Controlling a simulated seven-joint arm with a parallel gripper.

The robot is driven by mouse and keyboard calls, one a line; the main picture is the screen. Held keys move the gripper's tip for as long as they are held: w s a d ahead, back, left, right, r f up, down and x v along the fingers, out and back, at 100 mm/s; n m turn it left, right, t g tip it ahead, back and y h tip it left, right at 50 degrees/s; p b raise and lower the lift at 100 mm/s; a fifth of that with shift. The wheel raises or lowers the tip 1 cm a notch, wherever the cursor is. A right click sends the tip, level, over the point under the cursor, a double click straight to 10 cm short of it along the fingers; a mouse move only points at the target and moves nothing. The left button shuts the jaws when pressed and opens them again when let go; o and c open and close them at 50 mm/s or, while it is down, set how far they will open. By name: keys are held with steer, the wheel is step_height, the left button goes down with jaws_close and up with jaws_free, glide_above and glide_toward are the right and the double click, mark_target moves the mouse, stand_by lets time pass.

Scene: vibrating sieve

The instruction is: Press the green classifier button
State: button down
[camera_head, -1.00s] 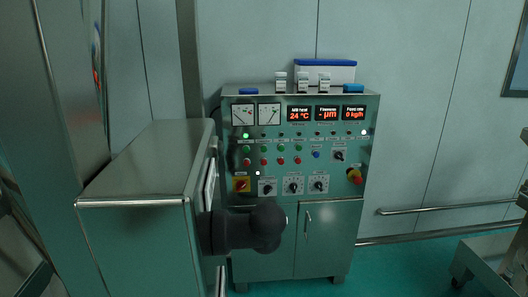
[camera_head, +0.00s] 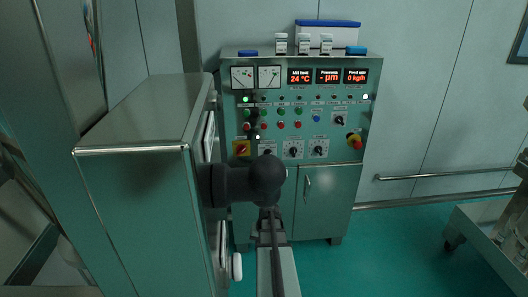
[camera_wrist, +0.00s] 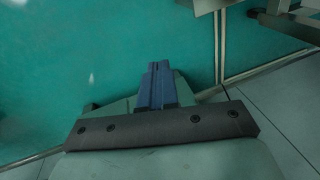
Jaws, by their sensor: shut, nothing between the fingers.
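The control panel (camera_head: 345,135) stands upright ahead in the head view. A row of small green buttons, among them one green button (camera_head: 281,111), runs across its left half, with red buttons (camera_head: 281,125) below. The labels are too small to read, so I cannot tell which is the classifier button. My gripper (camera_wrist: 157,85) shows in the wrist view with its two bluish fingers together and empty, over teal floor. No button shows there. In the head view my arm covers the lower middle of the cabinet, and the fingertips are not clear.
White jars (camera_head: 303,43) and a blue-lidded box (camera_head: 328,24) stand on top. A metal cart (camera_head: 490,215) is at right.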

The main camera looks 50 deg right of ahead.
mark_target(264, 113)
steer(key=w+d+r+m+t+h, duration=0.1)
steer(key=w+d+r+t, duration=0.3)
steer(key=d+r, duration=0.8)
steer(key=w+d+r+t, duration=0.3)
steer(key=w+d+r, duration=0.1)
steer(key=d+r, duration=0.75)
steer(key=w+d+r+n+t, duration=0.1)
steer(key=w+r+n+t, duration=0.1)
steer(key=r, duration=0.6)
steer(key=w+d+r+n+t, duration=0.1)
steer(key=w+r+n+t, duration=0.1)
steer(key=w+r+t, duration=0.3)
steer(key=shift+w+d+r, duration=0.35)
steer(key=shift+w+r, duration=0.2)
steer(key=shift+r, duration=0.8)
steer(key=shift+w+d, duration=3.15)
steer(key=shift+w+d, duration=0.1)
